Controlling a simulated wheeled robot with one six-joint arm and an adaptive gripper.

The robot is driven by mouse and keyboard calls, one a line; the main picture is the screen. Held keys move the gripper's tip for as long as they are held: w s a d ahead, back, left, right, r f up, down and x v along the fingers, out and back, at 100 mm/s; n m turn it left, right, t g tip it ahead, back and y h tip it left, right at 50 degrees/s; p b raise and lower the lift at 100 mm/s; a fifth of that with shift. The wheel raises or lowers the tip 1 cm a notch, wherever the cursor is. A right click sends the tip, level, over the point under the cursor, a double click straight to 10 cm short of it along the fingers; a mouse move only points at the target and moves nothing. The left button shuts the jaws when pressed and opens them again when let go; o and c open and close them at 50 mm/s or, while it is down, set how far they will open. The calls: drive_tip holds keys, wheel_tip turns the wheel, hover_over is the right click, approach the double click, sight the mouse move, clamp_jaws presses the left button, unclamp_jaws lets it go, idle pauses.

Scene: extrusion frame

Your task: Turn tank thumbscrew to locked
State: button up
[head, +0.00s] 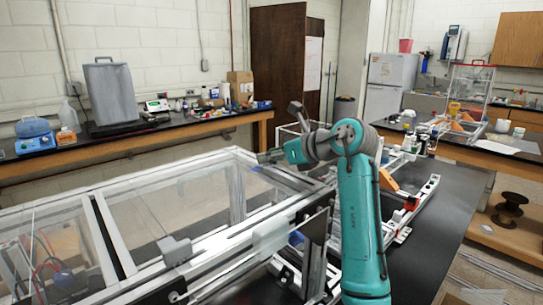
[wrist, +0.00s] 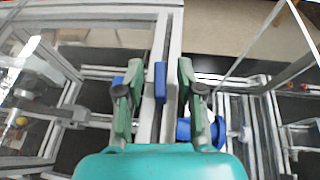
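My gripper (wrist: 158,88) is open in the wrist view, with its two green fingers apart. A small upright blue piece (wrist: 160,82) on the white frame bar shows between the fingers, with a gap on each side; it may be the tank thumbscrew, but I cannot tell its turn position. In the head view my gripper (head: 270,157) is small and partly hidden by my wrist, above the far right end of the clear-walled tank frame (head: 200,240). I cannot tell there whether it touches the frame.
A larger blue round part (wrist: 183,131) sits just beyond the right finger in the wrist view. White frame bars run around the gripper. Orange brackets (head: 388,181) and a rail stand to the right of my arm. The black bench top (head: 445,205) at right is mostly clear.

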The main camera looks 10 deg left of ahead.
clamp_jaws()
drive_tip(key=shift+m+t+h, duration=0.6)
drive_tip(key=shift+m+t, duration=0.3)
unclamp_jaws()
